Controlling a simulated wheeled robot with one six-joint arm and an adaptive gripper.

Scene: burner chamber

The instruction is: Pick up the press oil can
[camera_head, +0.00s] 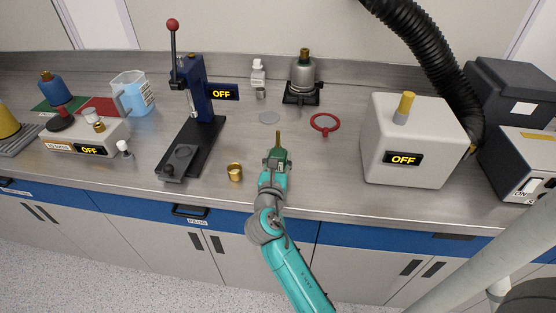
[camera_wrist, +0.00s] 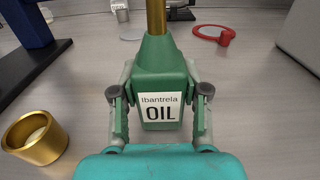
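The press oil can (camera_head: 277,156) is a small green can with a tall brass spout, upright at the front middle of the bench. In the wrist view the can (camera_wrist: 160,85) fills the middle, its white label reading "Ibantrela OIL". The spout's top is cut off there. My gripper (camera_wrist: 160,75) has one finger on each side of the can, close along its side faces. Whether the fingers press on it or stand just clear is not plain. In the head view my gripper (camera_head: 273,175) hides the lower part of the can.
A brass ring-shaped cup (camera_head: 235,173) stands just left of the can. The black-based lever press (camera_head: 190,140) is farther left. A red ring (camera_head: 324,123) lies behind right, and a white box marked OFF (camera_head: 412,145) stands right. Bench between can and box is clear.

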